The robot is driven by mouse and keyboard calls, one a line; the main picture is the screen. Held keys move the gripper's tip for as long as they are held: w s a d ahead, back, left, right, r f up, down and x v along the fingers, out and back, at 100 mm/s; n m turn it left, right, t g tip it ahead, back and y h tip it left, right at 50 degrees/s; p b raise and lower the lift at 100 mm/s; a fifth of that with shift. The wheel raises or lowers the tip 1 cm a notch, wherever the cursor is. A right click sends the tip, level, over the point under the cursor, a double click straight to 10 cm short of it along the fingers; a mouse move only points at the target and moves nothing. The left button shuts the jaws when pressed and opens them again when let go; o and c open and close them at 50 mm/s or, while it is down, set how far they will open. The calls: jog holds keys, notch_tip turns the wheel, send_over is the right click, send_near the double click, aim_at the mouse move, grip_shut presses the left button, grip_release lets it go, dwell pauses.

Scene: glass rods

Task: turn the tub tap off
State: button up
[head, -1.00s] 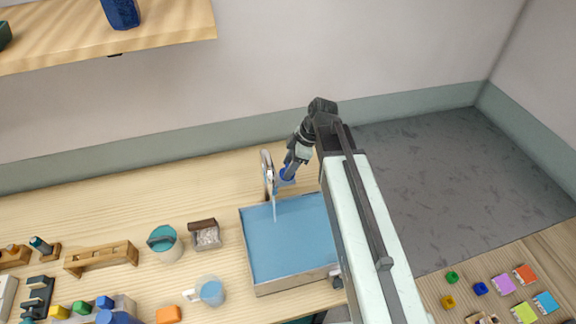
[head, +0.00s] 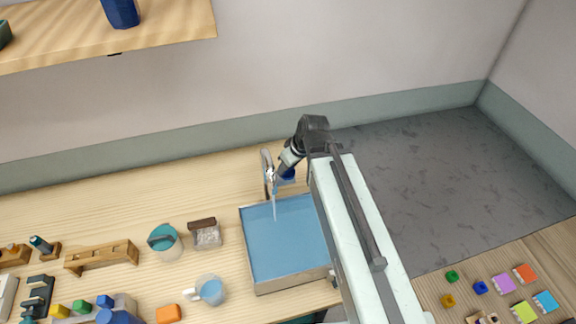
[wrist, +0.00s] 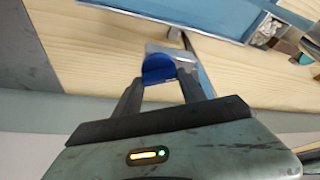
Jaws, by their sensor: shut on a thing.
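The tub tap (head: 267,172) is a grey, upright spout at the back edge of the tub (head: 262,288), which holds blue water. A thin stream of water (head: 275,209) still falls from the spout into the tub. The tap's blue handle (head: 289,174) is just right of the spout. My gripper (head: 280,174) reaches down to the handle from the upper right. In the wrist view the blue handle (wrist: 158,68) sits between the two fingertips of my gripper (wrist: 163,80), which is shut on it. The fingers partly hide the handle.
Left of the tub are a small box (head: 206,236), a teal-topped pot (head: 165,243) and a light jug (head: 210,290). A wooden rack (head: 102,258) is further left. The table behind the tap is clear. A shelf (head: 160,30) hangs at upper left.

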jog(key=shift+s+m, duration=0.1)
jog(key=shift+m, duration=0.5)
jog(key=o, duration=1.4)
